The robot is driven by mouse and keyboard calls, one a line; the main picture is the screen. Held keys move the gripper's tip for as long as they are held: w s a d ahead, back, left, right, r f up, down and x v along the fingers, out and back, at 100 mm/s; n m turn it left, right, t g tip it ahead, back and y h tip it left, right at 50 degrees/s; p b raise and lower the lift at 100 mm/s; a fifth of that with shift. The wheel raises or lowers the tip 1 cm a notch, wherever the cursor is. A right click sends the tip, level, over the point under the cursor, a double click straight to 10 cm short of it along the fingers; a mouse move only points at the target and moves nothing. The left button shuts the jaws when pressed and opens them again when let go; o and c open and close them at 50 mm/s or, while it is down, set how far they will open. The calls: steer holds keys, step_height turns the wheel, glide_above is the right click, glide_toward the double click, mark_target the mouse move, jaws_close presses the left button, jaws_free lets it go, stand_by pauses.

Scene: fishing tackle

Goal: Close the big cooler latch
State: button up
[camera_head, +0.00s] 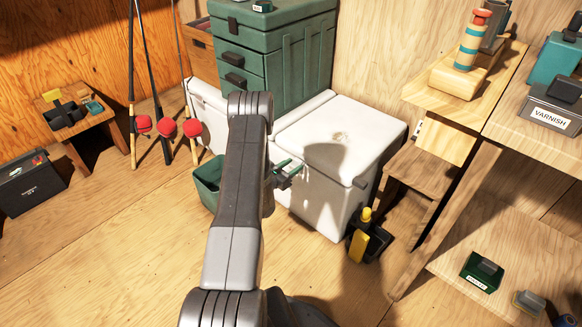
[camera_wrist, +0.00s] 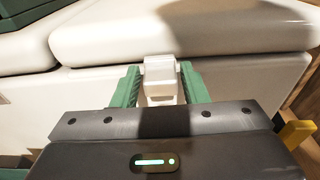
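The big white cooler (camera_head: 330,205) stands against the wall with its lid (camera_head: 345,125) down. Its lid edge also shows in the wrist view (camera_wrist: 225,38). The white latch (camera_wrist: 159,78) is at the lid seam on the cooler's front; its lower part extends down between my fingers. My gripper (camera_head: 290,170) is at the cooler's front in the head view. In the wrist view, the green fingers of my gripper (camera_wrist: 160,75) are spread, one on each side of the latch, with narrow gaps at the tips. Contact is hard to tell.
A green drawer chest (camera_head: 270,60) stands on white cooler surfaces behind. A green bin (camera_head: 208,180) is left of my arm. A yellow-topped bottle (camera_head: 365,217) stands at the cooler's right corner, near wooden shelving (camera_head: 470,180). The floor (camera_head: 110,260) at front left is clear.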

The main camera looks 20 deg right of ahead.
steer(key=shift+o, duration=1.2)
steer(key=p+v, duration=0.3)
steer(key=v, duration=1)
steer(key=shift+s+a, duration=0.2)
steer(key=shift+a, duration=0.15)
steer(key=shift+d, duration=0.1)
steer(key=b+x, duration=0.3)
steer(key=x, duration=1.1)
steer(key=shift+f, duration=0.1)
steer(key=shift+a+h+b, duration=0.3)
steer(key=shift+a+h, duration=0.05)
steer(key=shift+h, duration=0.05)
